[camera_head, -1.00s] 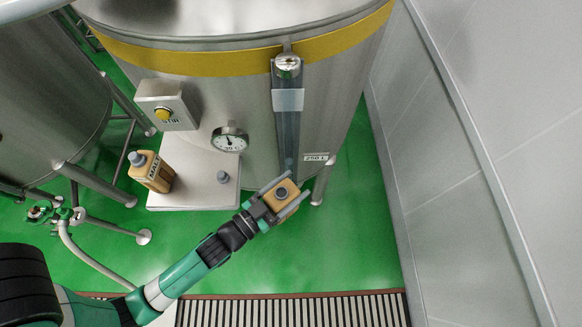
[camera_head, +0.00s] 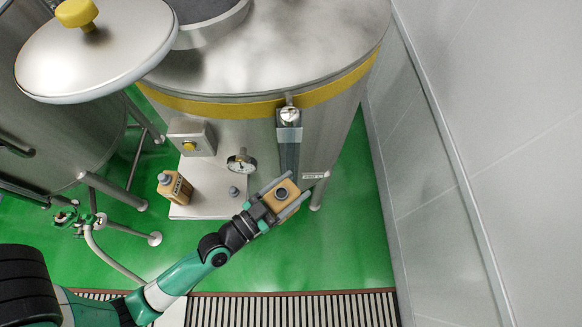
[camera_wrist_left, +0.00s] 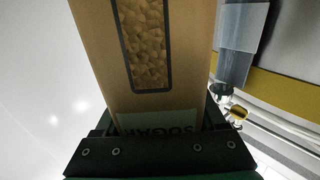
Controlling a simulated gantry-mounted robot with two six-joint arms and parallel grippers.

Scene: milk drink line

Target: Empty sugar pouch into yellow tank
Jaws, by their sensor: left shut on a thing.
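The steel tank with the yellow band (camera_head: 240,107) fills the upper middle of the head view. Its round lid (camera_head: 95,50) with a yellow knob stands swung out to the left, and part of the opening (camera_head: 200,10) shows at the top edge. The pouch is held in front of the tank, below the sight tube. In the left wrist view the pouch (camera_wrist_left: 185,60) shows a clear window with grains and "SUGAR" lettering. My right gripper is out of view.
A malt bottle (camera_head: 175,187) stands on the steel shelf (camera_head: 215,180) left of the pouch. A switch box (camera_head: 191,137), a dial gauge (camera_head: 241,161) and the sight tube (camera_head: 289,150) are on the tank front. A grey wall closes the right side.

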